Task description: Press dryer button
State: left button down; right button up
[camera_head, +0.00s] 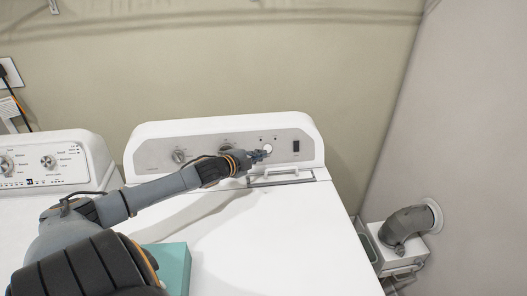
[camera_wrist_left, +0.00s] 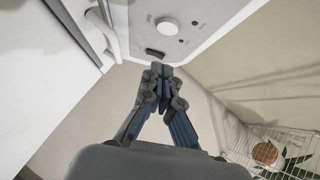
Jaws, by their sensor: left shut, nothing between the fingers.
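The white dryer (camera_head: 270,235) stands in the middle of the head view. Its grey control panel (camera_head: 160,150) carries two knobs on the left, a round white button (camera_head: 268,148) and a dark rectangular switch (camera_head: 296,146). My left gripper (camera_head: 262,156) is shut and empty, in front of the panel just below the round button. In the left wrist view the shut fingers (camera_wrist_left: 161,72) point toward the panel, with the dark switch (camera_wrist_left: 155,53) near their tips and the round button (camera_wrist_left: 167,26) beyond. I cannot tell whether the fingertips touch the panel. My right gripper is out of view.
A washer (camera_head: 50,165) with dials stands left of the dryer. A teal box (camera_head: 177,265) lies partly behind my left arm. A grey vent duct (camera_head: 405,225) is at the right wall. A wire basket (camera_wrist_left: 285,152) shows in the left wrist view. The dryer's right top is clear.

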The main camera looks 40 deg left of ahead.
aim_at(271, 149)
pick_arm(q)
jog(key=x, duration=0.2)
jog(key=shift+w, duration=0.45)
jog(key=shift+w+a+f+p, duration=0.3)
jog(key=shift+w+a+f, duration=0.25)
jog(key=shift+a, duration=0.15)
jog(key=shift+w+a+f+p, duration=0.25)
jog(key=shift+w+a+f, duration=0.2)
jog(key=shift+w+a, duration=0.2)
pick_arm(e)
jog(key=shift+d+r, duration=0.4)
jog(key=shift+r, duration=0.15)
pick_arm(q)
jog(key=shift+s, duration=0.1)
